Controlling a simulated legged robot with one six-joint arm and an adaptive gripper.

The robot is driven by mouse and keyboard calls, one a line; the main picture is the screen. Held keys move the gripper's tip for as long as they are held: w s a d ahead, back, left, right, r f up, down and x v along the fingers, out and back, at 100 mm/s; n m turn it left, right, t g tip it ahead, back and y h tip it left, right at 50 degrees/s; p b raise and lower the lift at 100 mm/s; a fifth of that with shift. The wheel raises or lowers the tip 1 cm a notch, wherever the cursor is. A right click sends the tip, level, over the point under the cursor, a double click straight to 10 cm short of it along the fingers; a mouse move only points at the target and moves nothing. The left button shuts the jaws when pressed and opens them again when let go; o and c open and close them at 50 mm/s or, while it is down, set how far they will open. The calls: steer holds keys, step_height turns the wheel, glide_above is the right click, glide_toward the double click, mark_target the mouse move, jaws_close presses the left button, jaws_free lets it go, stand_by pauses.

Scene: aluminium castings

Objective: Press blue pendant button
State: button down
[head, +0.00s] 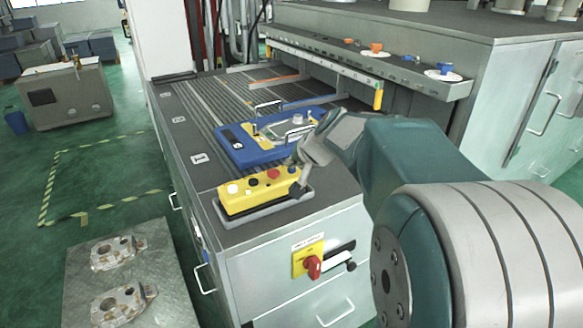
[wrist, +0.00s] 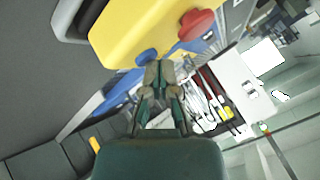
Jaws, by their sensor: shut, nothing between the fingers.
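The yellow pendant (head: 258,198) lies in a grey holder on the front corner of the bench top. Its top carries a white button (head: 232,188), a dark button (head: 252,182) and a red button (head: 272,174). In the wrist view the pendant (wrist: 130,30) fills the upper middle, with the blue button (wrist: 147,56) near its edge and the red button (wrist: 197,24) to the right. My gripper (wrist: 158,68) is shut and empty, its tips beside the blue button. Contact cannot be told. In the head view my gripper (head: 297,188) is at the pendant's right end.
A blue fixture (head: 240,150) with a yellow part stands on the slotted bench just behind the pendant. A red rotary switch (head: 313,267) is on the bench front. A long grey shelf (head: 360,65) runs along the back. Castings lie on a plate (head: 150,245) at lower left.

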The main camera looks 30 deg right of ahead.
mark_target(292, 170)
stand_by(0.3)
steer(key=shift+r, duration=0.85)
steer(key=shift+r, duration=0.1)
steer(key=shift+r, duration=2.45)
steer(key=s+a+f+n+g, duration=0.2)
steer(key=s+a+f+n, duration=0.2)
steer(key=s+a, duration=0.9)
steer(key=s+f+n, duration=0.1)
steer(key=s+f, duration=0.2)
steer(key=s, duration=0.3)
steer(key=s+a+f+n+g+h, duration=0.1)
steer(key=s+f+n, duration=0.1)
steer(key=s, duration=0.4)
steer(key=shift+a+f+g, duration=0.2)
steer(key=shift+f+g, duration=0.1)
steer(key=shift+f, duration=0.35)
